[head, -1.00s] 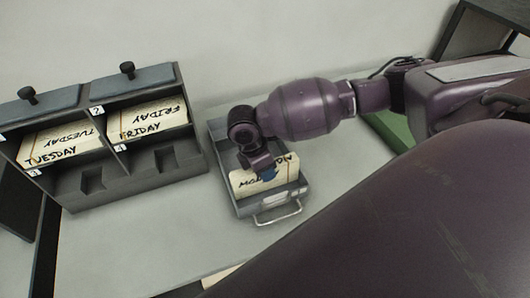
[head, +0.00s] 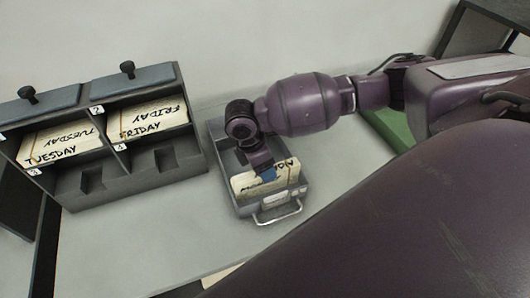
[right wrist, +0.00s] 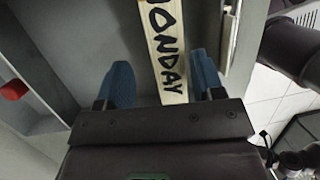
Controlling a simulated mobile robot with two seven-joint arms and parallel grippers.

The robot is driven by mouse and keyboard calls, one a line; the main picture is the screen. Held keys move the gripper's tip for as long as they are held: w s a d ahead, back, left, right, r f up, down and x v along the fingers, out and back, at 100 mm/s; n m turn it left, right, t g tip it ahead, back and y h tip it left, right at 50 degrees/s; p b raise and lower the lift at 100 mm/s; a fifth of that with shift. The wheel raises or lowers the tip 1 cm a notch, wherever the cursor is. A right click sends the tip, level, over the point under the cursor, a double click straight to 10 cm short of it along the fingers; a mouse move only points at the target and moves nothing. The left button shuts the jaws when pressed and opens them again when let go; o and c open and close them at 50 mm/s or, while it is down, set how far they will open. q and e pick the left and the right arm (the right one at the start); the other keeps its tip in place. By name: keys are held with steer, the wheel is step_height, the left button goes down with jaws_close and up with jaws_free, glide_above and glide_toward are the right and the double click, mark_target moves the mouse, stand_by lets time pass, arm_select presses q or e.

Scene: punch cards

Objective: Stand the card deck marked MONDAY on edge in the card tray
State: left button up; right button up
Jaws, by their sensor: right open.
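The MONDAY deck (head: 284,181) stands on edge in the card tray (head: 293,197), near its front wall. In the right wrist view the deck (right wrist: 166,45) shows its lettered edge as a narrow strip. My right gripper (head: 267,174) reaches down into the tray at the deck. In the right wrist view its blue fingers (right wrist: 163,78) are apart, one on each side of the deck, with a gap visible on both sides. My arm hides part of the tray's back, and the gripper hides part of the deck's lettering. My left gripper is not in view.
A grey rack (head: 127,193) at left holds a TUESDAY deck (head: 62,142) and a FRIDAY deck (head: 150,119). Its lower bays look empty. A green object (head: 386,128) lies under my arm at right. The tabletop in front of the tray is clear.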

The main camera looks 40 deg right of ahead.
steer(key=v, duration=0.9)
stand_by(0.4)
